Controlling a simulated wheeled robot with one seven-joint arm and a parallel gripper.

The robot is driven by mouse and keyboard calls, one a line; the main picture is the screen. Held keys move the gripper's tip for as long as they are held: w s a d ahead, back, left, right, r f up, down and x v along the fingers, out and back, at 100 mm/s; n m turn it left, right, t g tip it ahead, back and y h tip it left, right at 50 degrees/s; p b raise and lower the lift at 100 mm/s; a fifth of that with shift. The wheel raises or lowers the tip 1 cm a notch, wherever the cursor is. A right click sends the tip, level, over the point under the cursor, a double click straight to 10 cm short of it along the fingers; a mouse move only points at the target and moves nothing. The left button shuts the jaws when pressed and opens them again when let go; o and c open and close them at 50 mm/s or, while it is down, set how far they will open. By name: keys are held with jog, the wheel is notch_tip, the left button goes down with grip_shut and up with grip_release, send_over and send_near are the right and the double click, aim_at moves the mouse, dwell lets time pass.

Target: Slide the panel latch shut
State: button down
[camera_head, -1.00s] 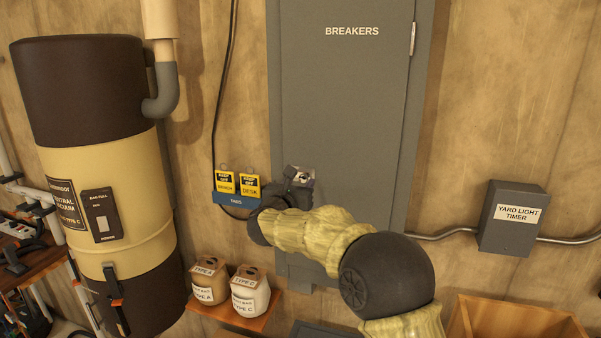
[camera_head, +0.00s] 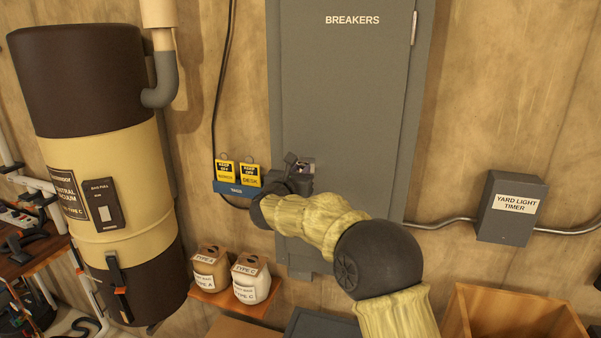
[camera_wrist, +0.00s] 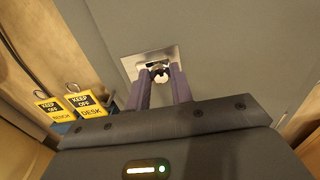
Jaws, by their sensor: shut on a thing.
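The grey breaker panel (camera_head: 345,95) hangs on the wall, its door looking closed. The panel latch (camera_wrist: 147,62) is a small silver plate with a dark knob near the door's left edge. In the head view the latch (camera_head: 308,166) is mostly hidden behind my gripper. My gripper (camera_wrist: 160,74) is shut on the latch's knob, one purple finger on each side of it. In the head view my gripper (camera_head: 300,172) is at the panel's left side, with my arm reaching in from the lower right.
Yellow tags (camera_head: 238,173) hang on a blue rack just left of my gripper. Below are two bags (camera_head: 230,275) on a small shelf. A vacuum canister (camera_head: 95,160) stands at left. A timer box (camera_head: 510,207) and an open wooden box (camera_head: 515,315) are at right.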

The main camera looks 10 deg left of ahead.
jog(key=a+b, duration=0.1)
jog(key=a, duration=0.2)
jog(key=shift+r, duration=0.1)
jog(key=c, duration=1.2)
grip_release()
jog(key=shift+a, duration=0.15)
jog(key=shift+c, duration=0.2)
jog(key=shift+w, duration=0.1)
